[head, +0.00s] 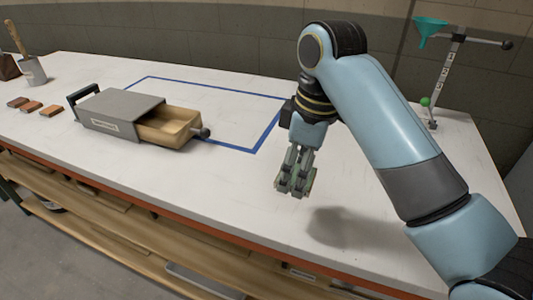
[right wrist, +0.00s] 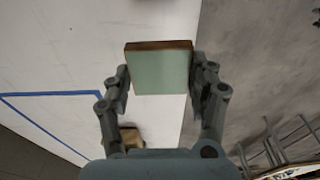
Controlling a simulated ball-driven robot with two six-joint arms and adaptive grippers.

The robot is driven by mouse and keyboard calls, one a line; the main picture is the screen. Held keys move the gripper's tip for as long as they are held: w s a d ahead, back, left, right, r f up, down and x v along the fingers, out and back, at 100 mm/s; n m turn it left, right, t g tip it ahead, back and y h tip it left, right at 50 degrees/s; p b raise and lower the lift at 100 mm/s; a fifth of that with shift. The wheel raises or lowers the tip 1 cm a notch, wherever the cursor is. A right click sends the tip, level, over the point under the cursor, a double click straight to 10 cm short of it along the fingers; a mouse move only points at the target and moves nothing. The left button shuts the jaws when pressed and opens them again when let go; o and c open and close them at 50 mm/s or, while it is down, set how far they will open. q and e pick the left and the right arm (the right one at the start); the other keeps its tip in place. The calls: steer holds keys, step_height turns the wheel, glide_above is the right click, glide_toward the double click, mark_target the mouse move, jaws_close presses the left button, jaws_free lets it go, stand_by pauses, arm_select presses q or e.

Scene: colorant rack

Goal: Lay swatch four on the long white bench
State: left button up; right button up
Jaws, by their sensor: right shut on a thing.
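My right gripper (head: 294,190) is above the long white bench (head: 235,205), right of the middle in the head view. In the right wrist view my right gripper (right wrist: 160,85) is shut on a square swatch (right wrist: 162,72) with a pale green face and a brown edge. The swatch is held between the fingertips, with the bench and its edge behind it. I cannot read any number on it. In the head view the fingers mostly hide it. My left gripper is not in view.
A grey box (head: 118,103) with an open wooden drawer (head: 165,127) stands beside a blue tape outline (head: 200,86). Several small reddish-brown tiles (head: 51,111) lie at the left. A stand with a teal funnel (head: 430,28) is at the back right. The bench front is clear.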

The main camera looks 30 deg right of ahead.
steer(key=w+d+f, duration=0.2)
steer(key=w, duration=0.1)
steer(key=w+d+f, duration=0.2)
steer(key=w, duration=0.1)
steer(key=w+d+f, duration=0.2)
steer(key=w, duration=0.1)
steer(key=shift+f, duration=0.3)
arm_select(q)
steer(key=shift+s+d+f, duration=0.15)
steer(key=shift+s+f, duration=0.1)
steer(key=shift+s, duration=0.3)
arm_select(e)
steer(key=shift+f, duration=2)
steer(key=shift+f, duration=0.1)
steer(key=o, duration=1)
steer(key=shift+o, duration=0.2)
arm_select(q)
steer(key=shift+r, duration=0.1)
arm_select(e)
step_height(320, 180, up, 12)
steer(key=s, duration=0.1)
steer(key=shift+d, duration=0.45)
